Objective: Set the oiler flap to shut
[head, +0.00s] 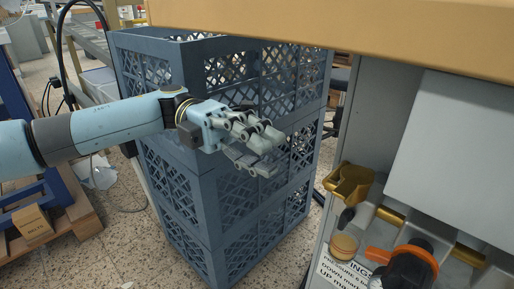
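My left gripper (272,154) reaches in from the left, in front of the stacked blue crates. Its two fingers are apart, with nothing visible between them. On the grey machine at the lower right are a yellow bracket-like part (350,184), a round tan cap (343,246) and a black knob with an orange collar (408,264). I cannot tell for sure which part is the oiler flap or whether it is open. The gripper is apart from all of these, to their left. My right gripper is not in view.
Blue lattice crates (190,48) stand stacked on the floor behind my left gripper. A tan beam-like edge (420,30) crosses the top right. A partly cut-off printed label (345,272) is on the machine. A wooden pallet (78,212) lies at the left.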

